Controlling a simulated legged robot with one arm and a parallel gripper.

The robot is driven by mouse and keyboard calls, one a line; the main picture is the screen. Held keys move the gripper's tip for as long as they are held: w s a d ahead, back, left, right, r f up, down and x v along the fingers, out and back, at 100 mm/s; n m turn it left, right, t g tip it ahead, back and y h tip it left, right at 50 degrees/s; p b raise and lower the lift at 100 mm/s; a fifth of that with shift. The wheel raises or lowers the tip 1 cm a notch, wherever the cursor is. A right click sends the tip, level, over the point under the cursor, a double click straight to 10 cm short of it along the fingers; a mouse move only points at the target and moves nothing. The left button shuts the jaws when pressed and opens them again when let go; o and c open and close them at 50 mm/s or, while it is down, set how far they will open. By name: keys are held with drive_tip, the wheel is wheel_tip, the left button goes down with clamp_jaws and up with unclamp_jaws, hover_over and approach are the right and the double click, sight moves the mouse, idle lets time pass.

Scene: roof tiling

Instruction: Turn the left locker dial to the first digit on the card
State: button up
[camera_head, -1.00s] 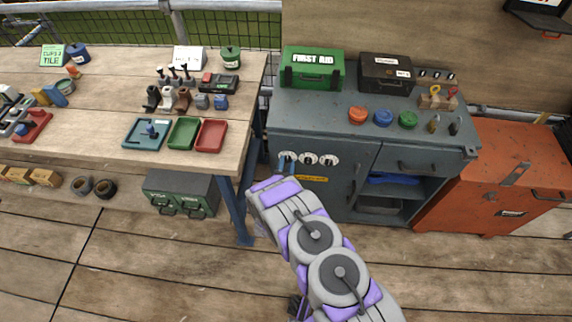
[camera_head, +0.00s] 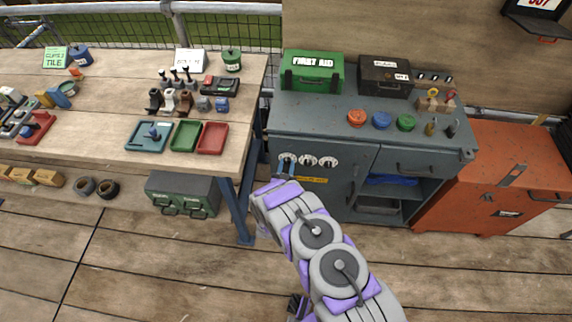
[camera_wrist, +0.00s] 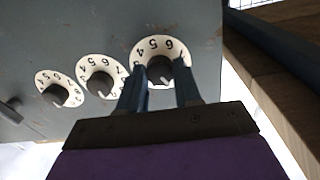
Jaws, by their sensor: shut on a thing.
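The left locker dial (camera_head: 287,158) is a white numbered disc with a dark knob, the leftmost of three on the grey locker front. In the wrist view the picture is turned over, and this left dial (camera_wrist: 148,44) is the rightmost. My gripper (camera_wrist: 160,82) has its two blue fingers on either side of the dark knob, shut on it. The fingers hide part of the numbered rim; 6, 5 and 4 show along the far side. A card (camera_head: 540,4) with red digits is partly cut off at the top right; it seems to read 507.
The middle dial (camera_wrist: 101,75) and the right dial (camera_wrist: 59,88) sit close beside the held one. A wooden workbench (camera_head: 90,100) with trays and tools stands to the left. An orange cabinet (camera_head: 500,200) stands to the right. The deck in front is mostly clear.

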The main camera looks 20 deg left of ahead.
drive_tip(key=shift+n, duration=1.3)
drive_tip(key=o, duration=1)
drive_tip(key=shift+o, duration=0.2)
drive_tip(key=s+d+p, duration=0.1)
drive_tip(key=s+p, duration=0.1)
drive_tip(key=s, duration=0.6)
drive_tip(key=s+d+p, duration=0.2)
drive_tip(key=s+p, duration=0.1)
drive_tip(key=s, duration=0.6)
drive_tip(key=shift+d+f, duration=0.25)
drive_tip(key=shift+f, duration=0.05)
